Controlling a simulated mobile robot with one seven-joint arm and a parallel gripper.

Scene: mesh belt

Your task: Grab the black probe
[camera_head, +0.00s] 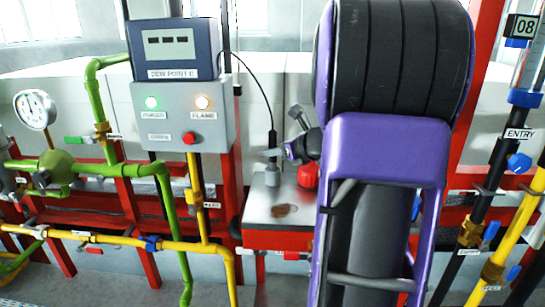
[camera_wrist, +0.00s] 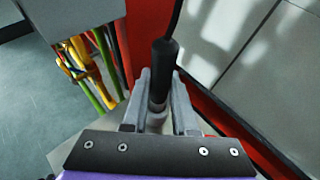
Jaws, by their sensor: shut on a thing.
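The black probe (camera_head: 272,138) stands upright, with a thin black cable running from its top up to the dew point meter (camera_head: 173,50). In the wrist view the probe (camera_wrist: 164,62) rises between the two grey fingers of my gripper (camera_wrist: 160,98), which are closed on its lower part. My gripper (camera_head: 272,153) also shows in the head view, reaching the probe from the right. Below the fingers, a grey holder (camera_head: 272,177) stands on the metal top. I cannot tell whether the probe's lower end is still inside it.
A red knob (camera_head: 308,175) and a brown patch (camera_head: 284,210) are near the holder on the metal top (camera_head: 262,197). A grey control box (camera_head: 184,113) with lit lamps stands left. Green and yellow pipes (camera_head: 120,240) fill the left side. My purple arm hides much of the right.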

